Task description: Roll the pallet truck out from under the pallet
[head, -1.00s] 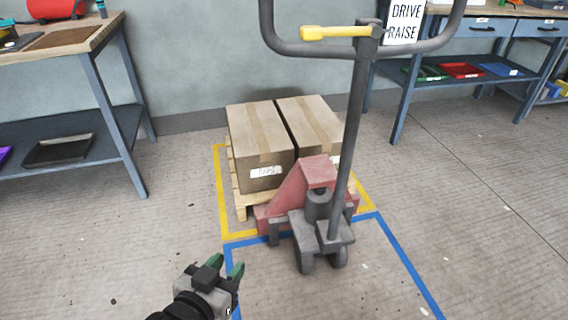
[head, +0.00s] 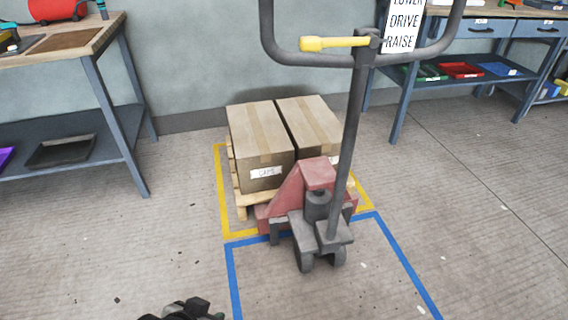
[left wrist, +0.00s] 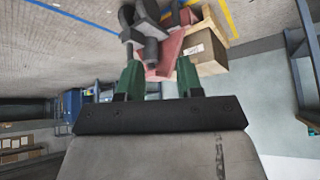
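The red and grey pallet truck (head: 312,178) stands in front of the pallet (head: 243,207), its body against the near side. Its forks are hidden. Its dark handle (head: 350,130) rises near upright, with a yellow lever (head: 330,43) and a sign reading LOWER, DRIVE, RAISE (head: 403,28). Two cardboard boxes (head: 262,150) sit on the wooden pallet. My left gripper (left wrist: 158,75) is open and empty, its green fingers apart; the truck shows beyond them in the left wrist view. In the head view only part of it shows at the bottom edge. My right gripper is out of view.
Yellow tape (head: 219,185) outlines the pallet spot; blue tape (head: 233,280) marks clear floor on the near side. A workbench (head: 115,130) stands at left, another (head: 400,110) at back right, and a wall behind.

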